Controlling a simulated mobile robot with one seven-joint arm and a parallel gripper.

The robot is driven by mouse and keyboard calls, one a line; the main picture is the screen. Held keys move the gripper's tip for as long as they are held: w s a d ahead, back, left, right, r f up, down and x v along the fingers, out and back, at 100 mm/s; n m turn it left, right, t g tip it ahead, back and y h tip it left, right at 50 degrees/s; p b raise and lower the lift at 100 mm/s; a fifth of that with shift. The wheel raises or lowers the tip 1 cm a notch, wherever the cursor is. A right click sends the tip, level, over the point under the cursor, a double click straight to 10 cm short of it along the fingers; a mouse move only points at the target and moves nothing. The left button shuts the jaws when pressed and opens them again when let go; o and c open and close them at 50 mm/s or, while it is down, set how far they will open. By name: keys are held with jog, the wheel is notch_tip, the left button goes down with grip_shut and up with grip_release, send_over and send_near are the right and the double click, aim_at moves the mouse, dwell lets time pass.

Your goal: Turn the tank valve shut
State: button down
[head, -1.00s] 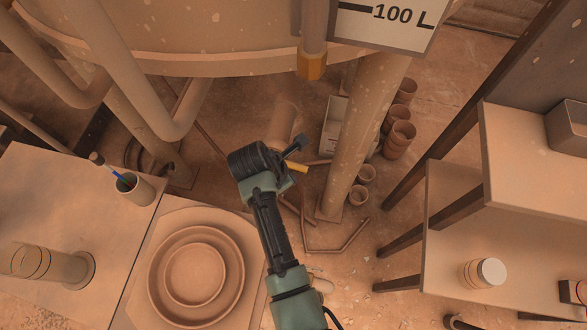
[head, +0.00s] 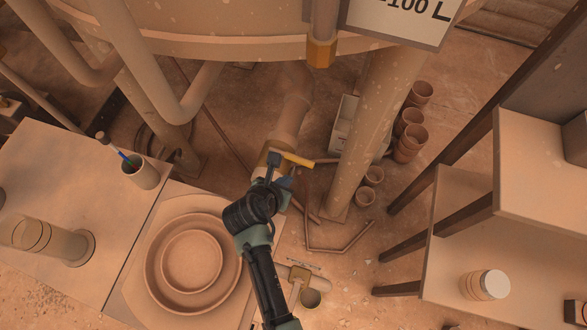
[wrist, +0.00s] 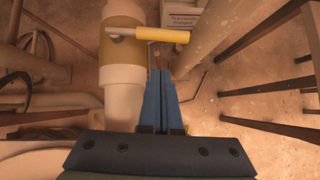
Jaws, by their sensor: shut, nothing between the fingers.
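The tank (head: 230,45) fills the top of the head view. Under it runs a pale pipe (head: 288,120) with a brass-coloured valve body and a yellow valve handle (head: 297,159). In the wrist view the yellow handle (wrist: 162,35) lies crosswise, reaching right from the valve body (wrist: 124,50) over the pipe (wrist: 122,105). My gripper (wrist: 165,75) has its blue fingers closed together, empty, pointing toward the handle. In the head view my gripper (head: 285,183) is just below the handle. The fingertips appear apart from the handle in the wrist view.
A tank leg (head: 362,140) stands right of the valve, with a pale box (head: 345,125) and stacked pots (head: 410,130) behind. A table with a round dish (head: 193,262) is at left. A brass fitting (head: 300,274) sits low near my arm. Shelves (head: 470,230) stand at right.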

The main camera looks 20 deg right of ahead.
aim_at(292, 157)
jog(key=w+d, duration=0.1)
jog(key=w+d+f+b, duration=0.1)
jog(key=w+d+f, duration=0.1)
jog(key=shift+w+d, duration=0.1)
jog(key=shift+w, duration=0.25)
jog(key=shift+r, duration=0.1)
